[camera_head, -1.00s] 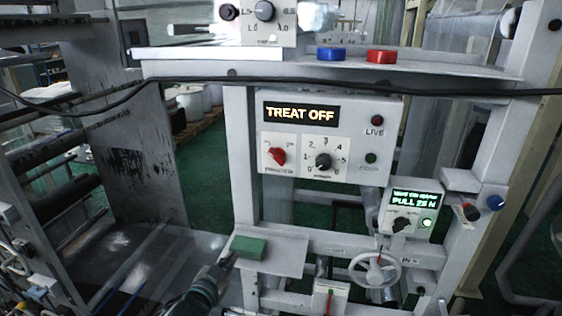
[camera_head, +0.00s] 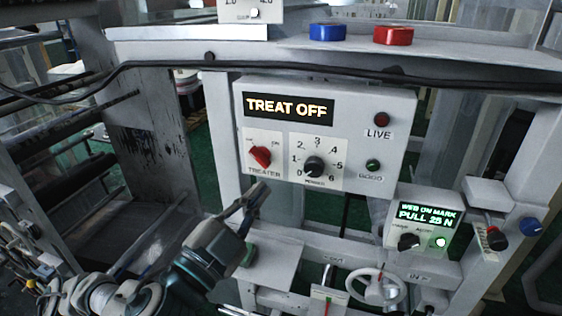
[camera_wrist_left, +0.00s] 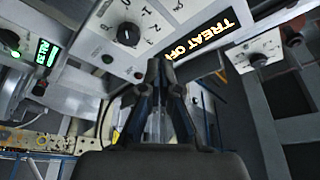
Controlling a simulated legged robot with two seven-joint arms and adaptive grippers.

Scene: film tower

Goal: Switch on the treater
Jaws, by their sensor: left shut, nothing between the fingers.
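The treater panel (camera_head: 395,140) is a grey box whose display (camera_head: 288,107) reads "TREAT OFF"; the display also shows upside down in the left wrist view (camera_wrist_left: 200,38). The red TREATER knob (camera_head: 260,156) is at the panel's lower left, its pointer toward the upper left. The black numbered knob (camera_head: 313,167) is to its right, and shows in the left wrist view (camera_wrist_left: 128,34). My left gripper (camera_head: 260,188) is shut and empty, its tips just below the red knob in the picture; contact is not visible. In the left wrist view I cannot make out the red knob.
A dark cable (camera_head: 300,67) crosses above the panel. Blue (camera_head: 327,32) and red (camera_head: 393,35) rings lie on the upper shelf. A pull box (camera_head: 425,225) reading "PULL 25 N" and a handwheel (camera_head: 375,287) are lower right. A green block (camera_head: 249,256) sits partly behind my gripper.

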